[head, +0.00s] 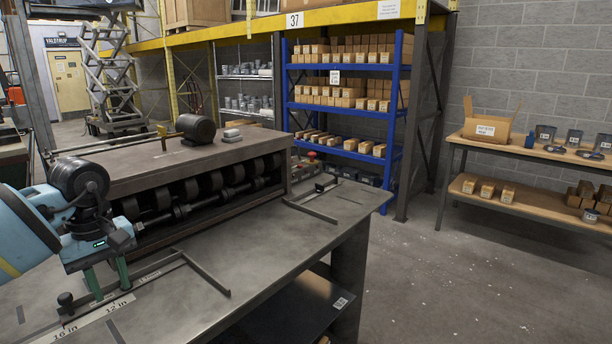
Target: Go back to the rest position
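My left gripper (108,280) comes in from the left in the head view. Its two green fingers point down and stand apart, with nothing visible between them. They are over the near left part of the metal worktable (240,285), close to the ruler strip (95,315). I cannot tell whether the fingertips touch the table. Behind the gripper stands the duct forming machine (215,160), with a row of dark rollers (200,185) along its open front. My arm hides its left end. My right gripper is not in view.
Thin metal guide brackets (205,272) lie on the tabletop, with another bracket (310,203) at the right. A blue shelf rack (345,105) with cartons stands behind. A wooden bench (545,150) with boxes and cups is at the right. The floor between is open.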

